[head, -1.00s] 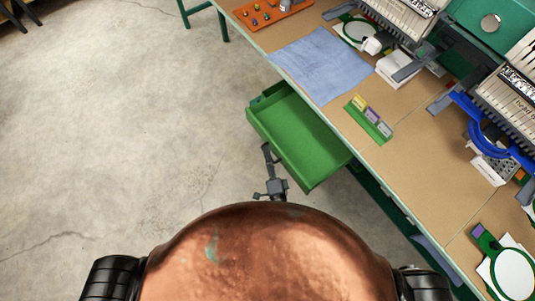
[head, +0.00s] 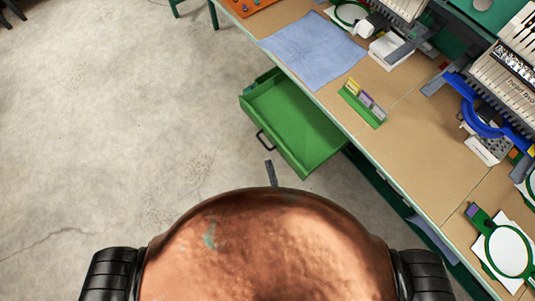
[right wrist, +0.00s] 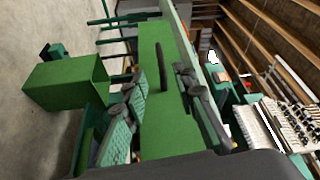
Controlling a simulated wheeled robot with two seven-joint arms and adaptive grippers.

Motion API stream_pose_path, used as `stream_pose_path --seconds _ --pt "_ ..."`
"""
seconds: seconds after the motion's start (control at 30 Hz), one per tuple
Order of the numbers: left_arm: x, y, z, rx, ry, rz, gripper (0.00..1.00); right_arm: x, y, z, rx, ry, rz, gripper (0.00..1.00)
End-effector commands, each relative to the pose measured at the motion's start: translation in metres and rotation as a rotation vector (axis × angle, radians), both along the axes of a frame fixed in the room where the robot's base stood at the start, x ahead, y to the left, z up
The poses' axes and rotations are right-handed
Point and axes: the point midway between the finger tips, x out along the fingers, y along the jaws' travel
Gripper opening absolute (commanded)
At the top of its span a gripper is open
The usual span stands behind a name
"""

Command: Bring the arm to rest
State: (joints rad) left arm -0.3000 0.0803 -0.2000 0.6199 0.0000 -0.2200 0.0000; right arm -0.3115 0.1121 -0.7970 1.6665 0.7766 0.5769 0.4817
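The green drawer (head: 298,120) stands pulled out from under the workbench, and its inside looks empty. Its dark handle (head: 265,140) is on the front face and is free of my gripper. My right gripper (head: 271,172) is just in front of the drawer, mostly hidden behind my copper-coloured body. In the right wrist view my right gripper (right wrist: 165,100) has its fingers apart, with the green drawer front and the handle (right wrist: 163,65) beyond them and nothing held. My left gripper is not in view.
The workbench (head: 400,140) runs along the right. It carries a blue cloth (head: 313,50), a green rack of small cards (head: 362,103), machines with a blue hoop (head: 480,112) and a green-rimmed hoop (head: 508,251). The concrete floor (head: 120,120) at left is clear.

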Motion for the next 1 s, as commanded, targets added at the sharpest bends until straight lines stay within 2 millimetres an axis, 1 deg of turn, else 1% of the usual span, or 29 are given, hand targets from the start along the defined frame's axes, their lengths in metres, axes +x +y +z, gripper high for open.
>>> stream_pose_path --seconds 0.13,0.7,0.77,1.0 --pt "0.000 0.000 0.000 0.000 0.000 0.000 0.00 -0.006 -0.001 0.000 0.000 0.000 0.001 0.26" --pt "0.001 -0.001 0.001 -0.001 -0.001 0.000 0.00 -0.005 -0.001 0.002 0.000 -0.001 0.000 0.26" --pt "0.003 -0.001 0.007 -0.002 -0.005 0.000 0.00 -0.005 -0.001 0.008 0.000 -0.005 0.001 0.26" --pt "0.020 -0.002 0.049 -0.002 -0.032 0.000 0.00 -0.001 -0.001 0.062 0.001 -0.032 0.001 0.26"
